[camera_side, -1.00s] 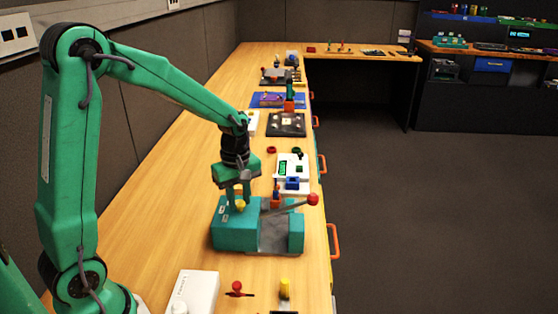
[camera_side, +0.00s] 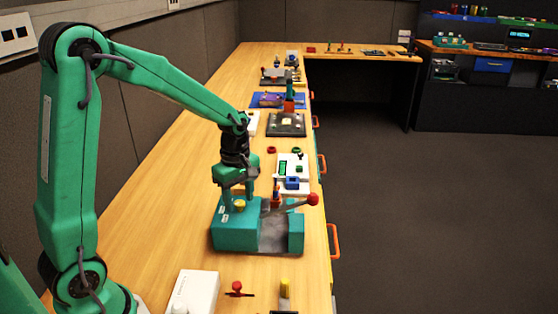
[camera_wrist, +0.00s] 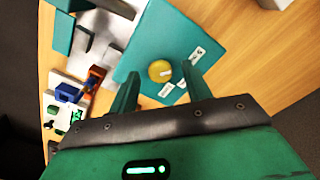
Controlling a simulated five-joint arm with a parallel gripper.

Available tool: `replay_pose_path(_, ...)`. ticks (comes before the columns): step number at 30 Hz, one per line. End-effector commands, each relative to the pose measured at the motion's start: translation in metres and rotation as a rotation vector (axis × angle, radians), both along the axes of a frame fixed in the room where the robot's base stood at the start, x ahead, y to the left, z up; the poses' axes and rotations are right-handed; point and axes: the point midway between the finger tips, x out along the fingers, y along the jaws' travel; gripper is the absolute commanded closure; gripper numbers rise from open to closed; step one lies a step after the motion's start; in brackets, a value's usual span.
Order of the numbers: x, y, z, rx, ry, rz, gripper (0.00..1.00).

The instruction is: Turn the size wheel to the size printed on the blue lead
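A round yellow wheel with a pale mark (camera_wrist: 160,70) sits on top of a teal machine (camera_wrist: 137,55), which also shows in the side view (camera_side: 233,234). White printed labels (camera_wrist: 197,54) lie beside the wheel, too small to read. My gripper (camera_wrist: 161,84) is open, with its two fingers apart near the wheel. In the side view my gripper (camera_side: 236,190) is just above the wheel (camera_side: 240,206), and I see no clear contact. No blue lead is clearly identifiable, and no printed size can be read.
A lever with a red ball (camera_side: 313,199) reaches right from the teal machine. A small orange part (camera_side: 276,197) stands behind it. A blue block (camera_side: 292,183) sits on a white panel (camera_side: 290,163). A white box (camera_side: 197,291) is in front. The bench left of the machine is clear.

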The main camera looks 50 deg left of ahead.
Motion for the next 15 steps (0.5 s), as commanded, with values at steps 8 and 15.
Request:
replay_pose_path(8, 0.0, 0.0, -0.001, 0.0, 0.002, -0.002, 0.52)
replay_pose_path(15, 0.0, 0.0, 0.012, 0.0, -0.001, -0.002, 0.52)
